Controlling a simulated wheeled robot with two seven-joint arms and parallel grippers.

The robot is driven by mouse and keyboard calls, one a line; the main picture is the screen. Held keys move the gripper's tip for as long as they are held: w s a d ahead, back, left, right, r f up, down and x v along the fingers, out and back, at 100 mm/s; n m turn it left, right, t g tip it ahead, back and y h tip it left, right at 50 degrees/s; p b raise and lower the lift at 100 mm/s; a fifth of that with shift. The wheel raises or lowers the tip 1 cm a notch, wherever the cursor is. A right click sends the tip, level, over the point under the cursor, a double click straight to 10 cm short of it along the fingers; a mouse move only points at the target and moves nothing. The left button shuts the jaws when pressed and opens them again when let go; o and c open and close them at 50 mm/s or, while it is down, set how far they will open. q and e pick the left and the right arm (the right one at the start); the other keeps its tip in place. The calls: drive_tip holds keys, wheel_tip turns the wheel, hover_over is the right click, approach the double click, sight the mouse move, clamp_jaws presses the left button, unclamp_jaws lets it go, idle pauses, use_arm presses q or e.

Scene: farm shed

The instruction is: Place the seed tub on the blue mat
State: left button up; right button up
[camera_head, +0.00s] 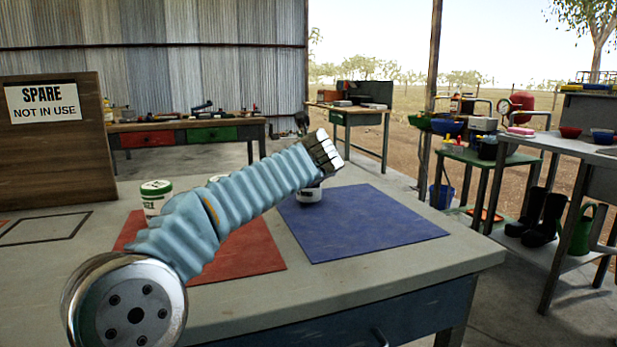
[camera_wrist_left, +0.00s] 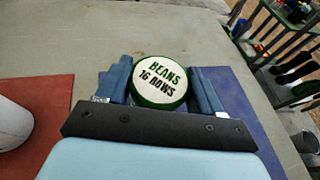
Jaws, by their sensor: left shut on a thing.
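A seed tub (camera_wrist_left: 159,80) with a green-rimmed white lid reading "BEANS 16 ROWS" sits between the two fingers of my left gripper (camera_wrist_left: 161,88) in the left wrist view. The gripper is shut on it. The mat also shows in the wrist view (camera_wrist_left: 238,104), beside and behind the fingers. My right gripper is not in view.
A red mat (camera_head: 250,262) lies left of the blue one, partly behind my arm. Another green-and-white tub (camera_head: 155,196) stands at the back left, near a black outlined rectangle (camera_head: 45,228). A "SPARE NOT IN USE" board (camera_head: 50,140) stands behind. The blue mat's front right is clear.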

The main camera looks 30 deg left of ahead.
use_arm(q)
drive_tip(key=shift+f, duration=0.35)
drive_tip(key=shift+f, duration=0.1)
drive_tip(key=shift+f, duration=0.15)
drive_tip(key=o, duration=1.3)
drive_tip(key=shift+s+d+r, duration=0.2)
drive_tip(key=shift+r, duration=0.15)
drive_tip(key=v, duration=1.1)
drive_tip(key=shift+s, duration=0.25)
